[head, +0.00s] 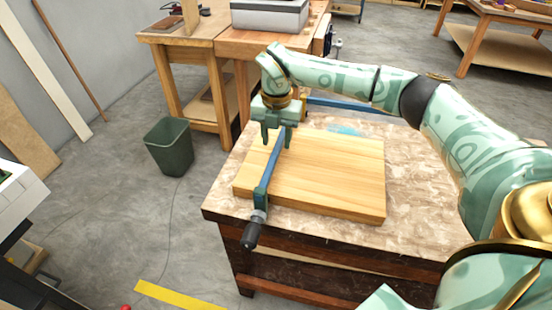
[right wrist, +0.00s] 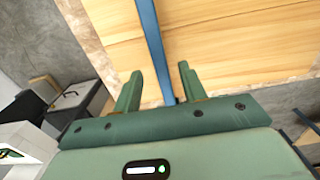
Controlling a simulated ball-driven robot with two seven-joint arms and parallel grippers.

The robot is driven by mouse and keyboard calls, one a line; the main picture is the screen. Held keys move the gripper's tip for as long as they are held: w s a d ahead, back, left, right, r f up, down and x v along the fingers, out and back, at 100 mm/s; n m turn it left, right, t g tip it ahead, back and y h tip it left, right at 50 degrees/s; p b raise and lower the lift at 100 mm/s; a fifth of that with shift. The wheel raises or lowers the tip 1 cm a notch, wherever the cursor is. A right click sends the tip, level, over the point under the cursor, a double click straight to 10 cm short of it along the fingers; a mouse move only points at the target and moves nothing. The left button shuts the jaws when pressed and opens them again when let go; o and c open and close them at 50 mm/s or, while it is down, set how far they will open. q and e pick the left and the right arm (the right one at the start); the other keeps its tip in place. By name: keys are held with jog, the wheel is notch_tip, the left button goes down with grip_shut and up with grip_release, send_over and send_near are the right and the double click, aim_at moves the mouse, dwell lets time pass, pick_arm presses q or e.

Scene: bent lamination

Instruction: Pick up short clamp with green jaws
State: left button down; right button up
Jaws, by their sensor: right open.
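A clamp with a blue bar (head: 272,160) lies across the left part of a pale wooden board (head: 335,172). Its dark teal jaw (head: 261,195) and black handle (head: 252,233) are at the near end, and the handle sticks out past the table's front edge. The far end is hidden behind my right gripper (head: 277,140), which is open above the far part of the bar with its fingers pointing down. In the right wrist view the blue bar (right wrist: 152,45) runs between the two spread green fingertips (right wrist: 160,72), and neither finger visibly presses on it. My left gripper is not in view.
The board rests on a worktable with a mottled top (head: 412,210). Another blue bar (head: 345,106) shows behind my arm at the table's far side. A dark green bin (head: 169,147) stands on the floor to the left. A wooden bench (head: 235,48) stands behind.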

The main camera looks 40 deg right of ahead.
aim_at(277, 148)
notch_tip(277, 148, down, 5)
jog(key=shift+r+b, duration=0.2)
jog(key=shift+b, duration=0.45)
jog(key=shift+r, duration=0.15)
jog(key=shift+c, duration=1.2)
grip_shut()
jog(key=shift+r, duration=0.15)
